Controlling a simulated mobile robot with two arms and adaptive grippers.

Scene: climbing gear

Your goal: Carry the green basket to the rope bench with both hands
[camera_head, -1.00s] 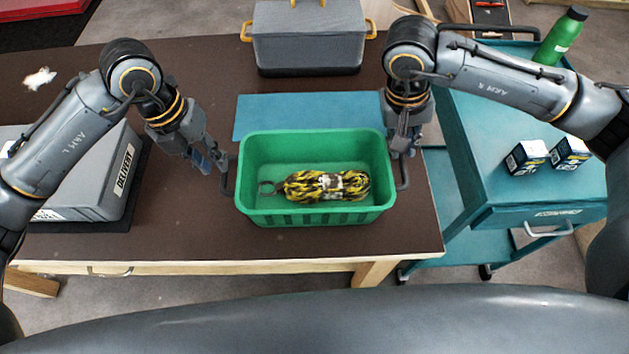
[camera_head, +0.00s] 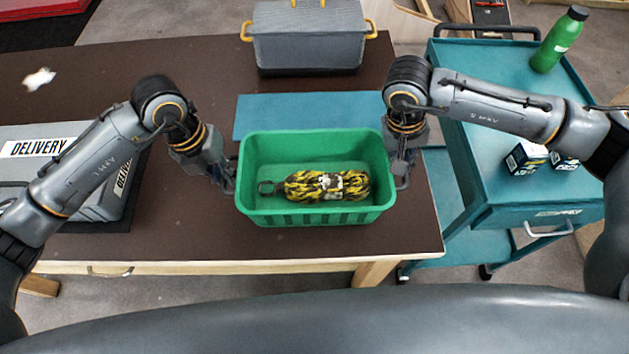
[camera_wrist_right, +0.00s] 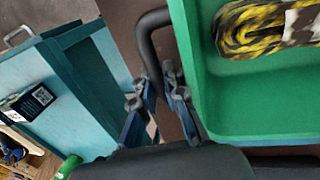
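The green basket (camera_head: 316,216) stands on the brown table, with a yellow-and-black rope bundle (camera_head: 326,186) inside. It also shows in the right wrist view (camera_wrist_right: 250,100), with its dark side handle (camera_wrist_right: 148,48). My left gripper (camera_head: 226,180) is at the basket's left handle; its fingers overlap the handle, and I cannot tell whether they grip it. My right gripper (camera_head: 402,175) is at the right handle. In the right wrist view the right gripper's fingers (camera_wrist_right: 157,100) are apart, with the handle's lower part between them or just beyond. I cannot identify the rope bench.
A grey box with yellow handles (camera_head: 308,42) stands behind a blue mat (camera_head: 300,108). A grey delivery parcel (camera_head: 45,165) lies left. A teal cart (camera_head: 500,130) stands right of the table, carrying a green bottle (camera_head: 558,42) and small dark boxes (camera_head: 525,157). Bare tabletop lies before the basket.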

